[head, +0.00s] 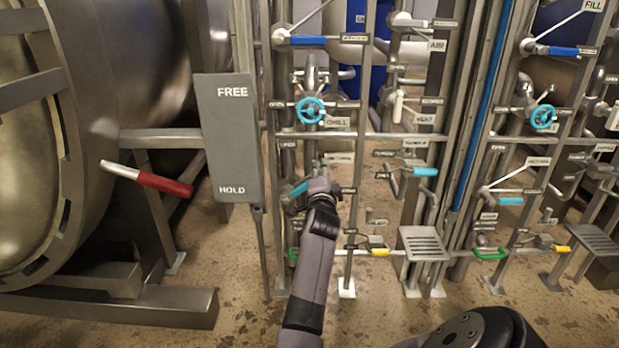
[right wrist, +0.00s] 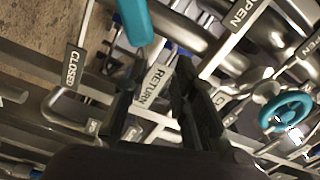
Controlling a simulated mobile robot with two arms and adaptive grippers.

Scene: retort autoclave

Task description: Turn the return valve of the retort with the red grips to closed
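The retort (head: 110,70) at the left has a red grip (head: 165,184) on its lever. The return valve's cyan lever (head: 299,188) shows in the head view below the wheel, partly hidden by my right gripper (head: 318,188). In the right wrist view the cyan lever (right wrist: 137,20) comes down from the top edge, its end close to the left finger's tip. My right gripper (right wrist: 160,95) has its fingers apart, with the RETURN label (right wrist: 153,85) seen between them. The CLOSED label (right wrist: 73,66) is to the left. I cannot tell whether a finger touches the lever. My left gripper is out of view.
A cyan handwheel (head: 310,110) sits just above the gripper, and a FREE/HOLD panel (head: 227,135) stands to its left. Pipes and upright posts crowd around the lever. A yellow-handled valve (head: 379,251) and a step plate (head: 424,244) are lower right.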

